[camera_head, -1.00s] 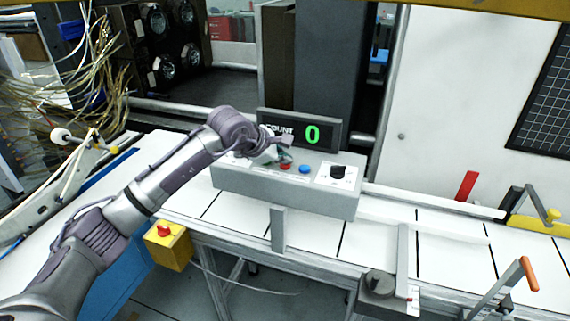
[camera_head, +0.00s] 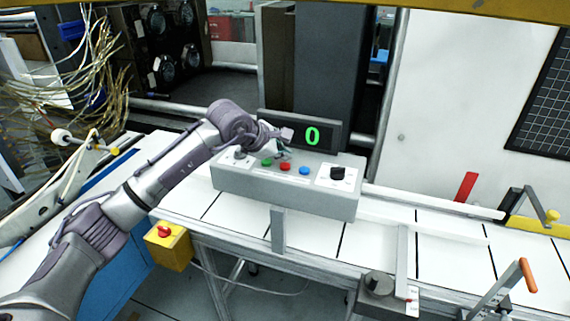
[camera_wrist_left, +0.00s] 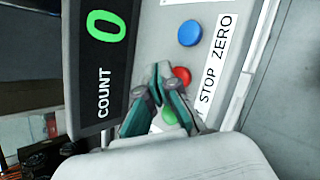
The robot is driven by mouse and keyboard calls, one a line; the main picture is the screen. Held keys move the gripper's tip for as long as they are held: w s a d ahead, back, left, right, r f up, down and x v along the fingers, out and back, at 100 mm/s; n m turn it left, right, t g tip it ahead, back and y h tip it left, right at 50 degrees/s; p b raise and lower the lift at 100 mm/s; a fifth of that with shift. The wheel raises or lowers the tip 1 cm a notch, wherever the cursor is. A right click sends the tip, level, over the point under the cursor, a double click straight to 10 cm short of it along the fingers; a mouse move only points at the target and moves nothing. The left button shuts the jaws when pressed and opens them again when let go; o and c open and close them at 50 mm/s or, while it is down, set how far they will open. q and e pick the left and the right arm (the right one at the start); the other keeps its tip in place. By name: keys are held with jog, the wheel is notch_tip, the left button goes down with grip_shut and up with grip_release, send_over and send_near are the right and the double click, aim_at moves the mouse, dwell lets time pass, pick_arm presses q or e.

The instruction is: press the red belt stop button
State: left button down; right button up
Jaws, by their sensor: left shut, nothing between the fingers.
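The red button (camera_head: 285,166) sits on the sloped top of a grey control box (camera_head: 290,197), between a green button (camera_head: 266,162) and a blue button (camera_head: 304,170). In the left wrist view the red button (camera_wrist_left: 182,75) is partly behind my fingertips, by the printed word STOP. My left gripper (camera_head: 282,154) is shut and empty, close above and behind the button row in the head view. In the left wrist view its fingertips (camera_wrist_left: 163,74) overlap the red button's edge; I cannot tell whether they touch it. My right gripper is not in view.
A count display (camera_head: 312,135) reading 0 stands behind the buttons, close to my left gripper. A black knob (camera_head: 338,172) is at the box's right. A yellow box (camera_head: 170,248) with another red button hangs at the table's front.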

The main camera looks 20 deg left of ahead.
aim_at(284, 166)
pick_arm(q)
jog(key=shift+r+p, duration=1.15)
jog(key=shift+r, duration=1.4)
